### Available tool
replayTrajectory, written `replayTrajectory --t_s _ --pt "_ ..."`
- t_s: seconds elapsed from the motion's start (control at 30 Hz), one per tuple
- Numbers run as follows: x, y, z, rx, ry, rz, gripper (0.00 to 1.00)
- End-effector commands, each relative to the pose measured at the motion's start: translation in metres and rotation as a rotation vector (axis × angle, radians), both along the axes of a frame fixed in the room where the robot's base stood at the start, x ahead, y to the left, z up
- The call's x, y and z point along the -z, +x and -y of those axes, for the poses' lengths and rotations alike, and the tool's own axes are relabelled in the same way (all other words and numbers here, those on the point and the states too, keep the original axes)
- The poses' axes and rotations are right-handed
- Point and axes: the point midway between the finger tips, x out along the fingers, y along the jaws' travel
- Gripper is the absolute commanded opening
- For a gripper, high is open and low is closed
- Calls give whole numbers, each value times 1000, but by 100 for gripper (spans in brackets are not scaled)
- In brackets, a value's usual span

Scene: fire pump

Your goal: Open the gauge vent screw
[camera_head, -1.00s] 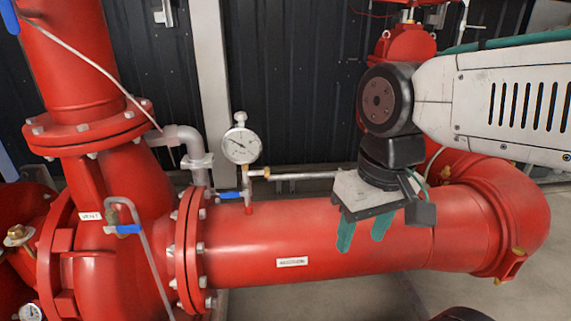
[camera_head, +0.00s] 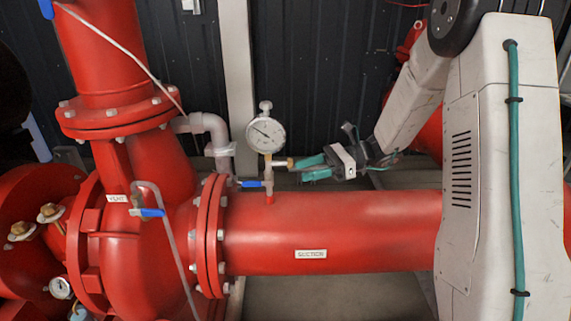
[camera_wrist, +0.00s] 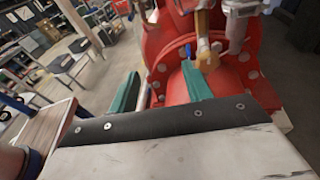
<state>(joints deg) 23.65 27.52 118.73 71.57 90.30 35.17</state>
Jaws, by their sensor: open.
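The white pressure gauge (camera_head: 265,135) stands on a short vertical pipe above the red suction pipe (camera_head: 345,232). A small brass screw-like fitting (camera_head: 290,163) sticks out to the right below the dial; I take it for the vent screw. My gripper (camera_head: 303,168) is open, its teal fingers pointing left, with the tips close to the brass end. In the wrist view, a round brass end (camera_wrist: 208,60) shows just above and right of the right finger's tip, not between the fingers (camera_wrist: 162,70). I cannot tell whether a finger touches it.
A blue-handled valve (camera_head: 250,184) sits low on the gauge's pipe. Another blue handle (camera_head: 150,212) is by the VENT label on the red pump casing (camera_head: 135,255). A grey elbow pipe (camera_head: 212,125) stands left of the gauge. A dark corrugated wall (camera_head: 330,70) is behind.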

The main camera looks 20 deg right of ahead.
Motion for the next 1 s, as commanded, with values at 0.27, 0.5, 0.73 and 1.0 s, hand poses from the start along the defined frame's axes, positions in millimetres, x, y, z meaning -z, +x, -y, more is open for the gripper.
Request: replayTrajectory --t_s 0.27,0.5,0.73,1.0 --pt "17 46 31 181 197 -127 49" --pt "17 57 4 187 209 -133 49" --pt "17 68 -29 187 208 -132 49" --pt "18 72 -41 189 207 -132 49"
